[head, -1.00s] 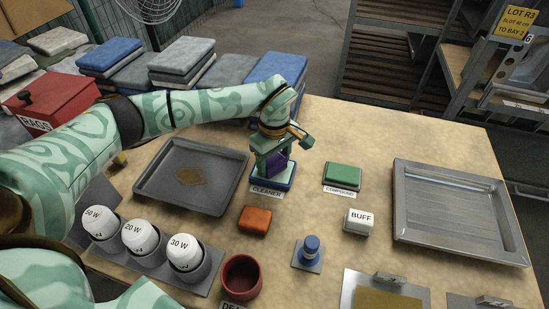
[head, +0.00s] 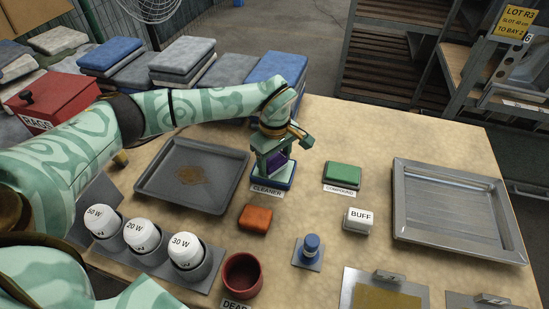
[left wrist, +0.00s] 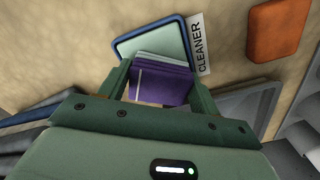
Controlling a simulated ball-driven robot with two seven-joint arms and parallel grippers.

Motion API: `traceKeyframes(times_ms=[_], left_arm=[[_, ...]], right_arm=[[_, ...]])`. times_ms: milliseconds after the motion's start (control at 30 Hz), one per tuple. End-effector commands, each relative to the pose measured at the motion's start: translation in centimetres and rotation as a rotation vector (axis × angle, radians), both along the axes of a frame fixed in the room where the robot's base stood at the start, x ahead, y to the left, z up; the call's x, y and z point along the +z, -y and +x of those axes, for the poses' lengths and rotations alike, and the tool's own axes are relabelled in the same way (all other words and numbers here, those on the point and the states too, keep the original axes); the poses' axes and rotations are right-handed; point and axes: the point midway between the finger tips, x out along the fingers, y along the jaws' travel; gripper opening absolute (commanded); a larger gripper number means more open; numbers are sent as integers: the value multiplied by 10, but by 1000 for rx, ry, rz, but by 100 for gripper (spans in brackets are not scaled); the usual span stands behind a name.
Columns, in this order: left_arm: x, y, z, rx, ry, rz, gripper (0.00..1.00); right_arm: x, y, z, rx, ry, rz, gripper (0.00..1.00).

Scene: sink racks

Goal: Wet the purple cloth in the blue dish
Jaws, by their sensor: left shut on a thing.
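My left gripper (head: 274,156) is shut on the folded purple cloth (head: 276,163). It holds the cloth upright at the blue dish (head: 289,184), which has a "CLEANER" label in front. In the left wrist view the cloth (left wrist: 160,84) sits between the two fingers and overlaps part of the dish (left wrist: 117,44), whose pale inside shows beyond it. The fingers hide part of the cloth, and I cannot tell whether its lower edge touches the liquid or the dish floor. My right gripper is not in view.
A dark tray (head: 222,200) with a brown stain lies left of the dish. A metal tray (head: 405,225) lies right. White bulbs stand front left.

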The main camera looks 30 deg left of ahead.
Motion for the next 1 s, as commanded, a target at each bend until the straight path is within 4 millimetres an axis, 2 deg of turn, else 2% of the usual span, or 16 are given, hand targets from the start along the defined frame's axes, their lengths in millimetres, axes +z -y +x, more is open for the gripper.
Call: traceKeyframes(times_ms=[567,1000], left_arm=[[1,0,-1,0,-2,2,42],[44,0,0,0,3,0,42]], right_arm=[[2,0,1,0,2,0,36],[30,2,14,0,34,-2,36]])
